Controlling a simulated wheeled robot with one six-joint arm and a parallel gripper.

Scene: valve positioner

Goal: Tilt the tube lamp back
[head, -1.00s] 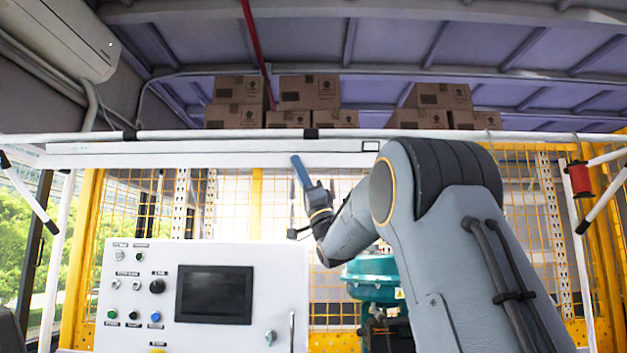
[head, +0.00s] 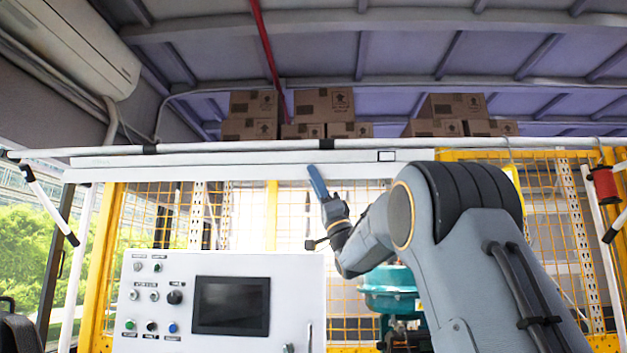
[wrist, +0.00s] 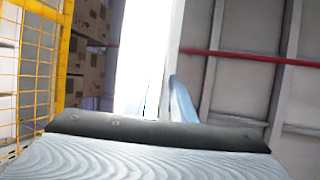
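The tube lamp (head: 230,166) is a long white bar. It hangs under a white rail across the head view, in front of the yellow mesh. In the wrist view it is a bright white strip (wrist: 148,50) running up from my gripper. The blue finger also shows beside the strip in the wrist view (wrist: 182,100). I cannot tell whether it touches the lamp.
A white control cabinet (head: 160,300) with a dark screen stands below left. A teal machine (head: 390,290) is partly behind my arm. Cardboard boxes (head: 325,103) sit above the rail. A red reel (head: 603,185) hangs at the right.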

